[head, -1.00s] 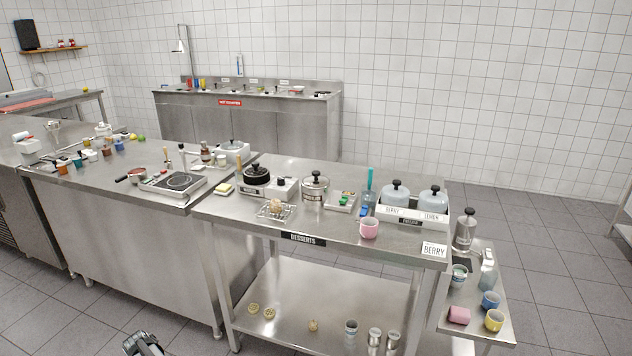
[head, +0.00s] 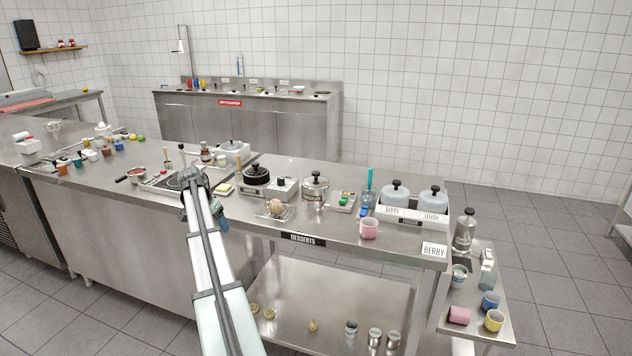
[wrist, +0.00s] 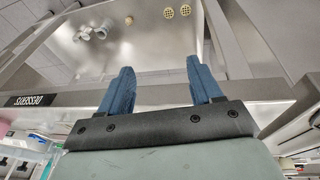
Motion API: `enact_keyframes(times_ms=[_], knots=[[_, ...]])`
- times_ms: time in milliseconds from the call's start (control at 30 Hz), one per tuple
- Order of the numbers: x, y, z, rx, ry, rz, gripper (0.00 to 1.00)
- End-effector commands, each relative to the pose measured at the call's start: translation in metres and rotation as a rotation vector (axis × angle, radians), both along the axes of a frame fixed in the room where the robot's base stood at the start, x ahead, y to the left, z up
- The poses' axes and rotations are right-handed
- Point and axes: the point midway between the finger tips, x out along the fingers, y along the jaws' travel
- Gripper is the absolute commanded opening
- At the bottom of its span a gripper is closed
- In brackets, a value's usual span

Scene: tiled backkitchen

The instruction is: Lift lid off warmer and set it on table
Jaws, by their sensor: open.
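My gripper (wrist: 159,72) is open and empty, its two blue fingers apart in the wrist view. In the head view my arm reaches up from the bottom, and the blue fingers (head: 219,215) show in front of the steel table (head: 345,230), near its left end. On this table stand a black-lidded round pot (head: 256,178) beside a small steel box (head: 284,188), and a steel pot (head: 315,191) with a knobbed lid (head: 316,178). Which one is the warmer I cannot tell for sure. Both lids are on. My gripper is apart from both, to their left and nearer.
A wire rack with a pastry (head: 275,210) and a pink mug (head: 369,229) stand near the front edge. Two blue-grey lidded tubs (head: 396,195) stand at the right. Bare tabletop shows between the rack and the mug. The lower shelf (head: 300,290) holds small items.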

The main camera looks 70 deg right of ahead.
Motion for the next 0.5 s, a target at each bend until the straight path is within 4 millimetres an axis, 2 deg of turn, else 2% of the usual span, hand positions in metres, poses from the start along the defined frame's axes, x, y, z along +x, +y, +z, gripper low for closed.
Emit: enact_keyframes(times_ms=[33,67,167,300,400,500], knots=[[-0.007,-0.023,0.027,-0.021,-0.015,-0.042,0.64],[-0.012,-0.033,0.040,-0.033,-0.022,-0.067,0.64],[-0.044,-0.084,0.078,-0.062,-0.029,-0.191,0.64],[-0.097,-0.147,0.134,-0.106,-0.039,-0.368,0.64],[-0.138,-0.185,0.173,-0.135,-0.047,-0.489,0.64],[-0.176,-0.213,0.206,-0.161,-0.051,-0.590,0.64]])
